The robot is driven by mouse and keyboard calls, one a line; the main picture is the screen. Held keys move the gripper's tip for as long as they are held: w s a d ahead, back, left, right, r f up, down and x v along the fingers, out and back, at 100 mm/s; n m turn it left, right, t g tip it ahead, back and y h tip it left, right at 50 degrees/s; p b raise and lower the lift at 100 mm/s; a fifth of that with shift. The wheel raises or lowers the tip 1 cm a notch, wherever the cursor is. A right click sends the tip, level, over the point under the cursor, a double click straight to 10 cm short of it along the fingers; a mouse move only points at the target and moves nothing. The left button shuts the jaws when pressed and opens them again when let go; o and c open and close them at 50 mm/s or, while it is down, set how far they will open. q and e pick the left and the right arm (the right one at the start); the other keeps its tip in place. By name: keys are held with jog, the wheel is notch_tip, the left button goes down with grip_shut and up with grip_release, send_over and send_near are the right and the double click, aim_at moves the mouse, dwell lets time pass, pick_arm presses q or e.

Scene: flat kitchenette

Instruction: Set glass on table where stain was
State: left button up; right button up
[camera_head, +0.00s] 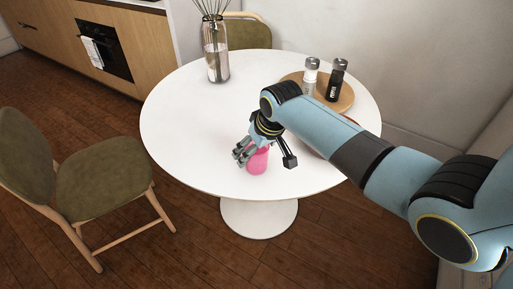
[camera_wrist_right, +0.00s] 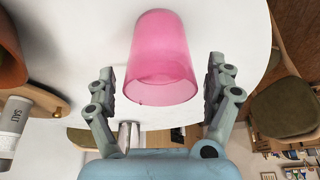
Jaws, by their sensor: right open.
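A pink translucent glass (camera_head: 258,161) stands on the round white table (camera_head: 185,140), close to its front edge. In the right wrist view the glass (camera_wrist_right: 160,58) lies between the spread fingers, with a visible gap on each side. My right gripper (camera_head: 264,158) is open around the glass; in the wrist view its fingers (camera_wrist_right: 160,85) do not touch it. No stain shows on the visible tabletop. My left gripper is not in view.
A glass vase with sticks (camera_head: 217,62) stands at the back. A round wooden tray (camera_head: 345,98) holds a white shaker (camera_head: 310,76) and a black shaker (camera_head: 336,80). A reddish dish (camera_head: 313,152) is partly hidden under my arm. The table's left side is clear. A green chair (camera_head: 100,170) stands at left.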

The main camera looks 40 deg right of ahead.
jog(key=shift+r, duration=0.1)
jog(key=p+v, duration=0.1)
jog(key=v, duration=1.1)
jog(key=shift+p, duration=0.35)
